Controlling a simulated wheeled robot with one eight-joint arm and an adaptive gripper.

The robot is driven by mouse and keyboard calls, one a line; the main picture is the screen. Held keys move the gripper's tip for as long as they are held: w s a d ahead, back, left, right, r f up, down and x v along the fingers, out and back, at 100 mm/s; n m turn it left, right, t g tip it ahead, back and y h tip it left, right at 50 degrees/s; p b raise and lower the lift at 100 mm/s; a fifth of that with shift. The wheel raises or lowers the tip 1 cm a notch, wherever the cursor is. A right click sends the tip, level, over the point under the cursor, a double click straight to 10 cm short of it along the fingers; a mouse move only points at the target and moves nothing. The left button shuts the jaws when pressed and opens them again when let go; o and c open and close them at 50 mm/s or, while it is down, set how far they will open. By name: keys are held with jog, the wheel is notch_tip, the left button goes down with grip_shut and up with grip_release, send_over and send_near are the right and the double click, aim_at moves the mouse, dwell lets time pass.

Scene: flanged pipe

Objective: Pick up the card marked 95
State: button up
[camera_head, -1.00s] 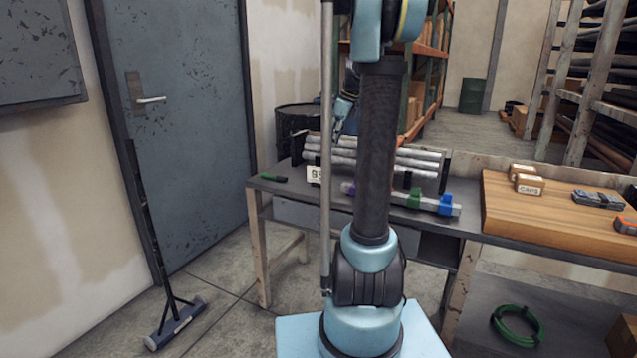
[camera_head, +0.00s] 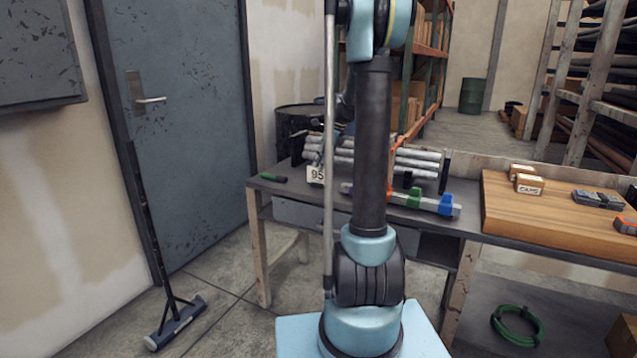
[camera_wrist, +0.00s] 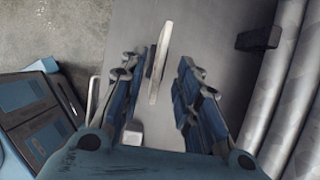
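The card marked 95 (camera_head: 316,174) stands upright and white on the workbench (camera_head: 285,188), in front of a stack of grey pipes (camera_head: 418,160). In the wrist view the card (camera_wrist: 159,62) shows nearly edge-on as a thin pale strip. My gripper (camera_wrist: 160,66) is open, its two blue fingers apart. The strip lies between the fingertips in this picture, closer to the left finger, with a wide gap to the right one. I cannot tell whether the left finger touches it.
The pipes (camera_wrist: 288,100) run along the right of the wrist view, with a dark block (camera_wrist: 259,38) beside them.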

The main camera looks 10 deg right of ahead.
aim_at(318, 183)
jog(key=shift+x, duration=2.9)
jog(key=shift+s+d+f, duration=0.1)
jog(key=shift+s+d, duration=0.1)
grip_shut()
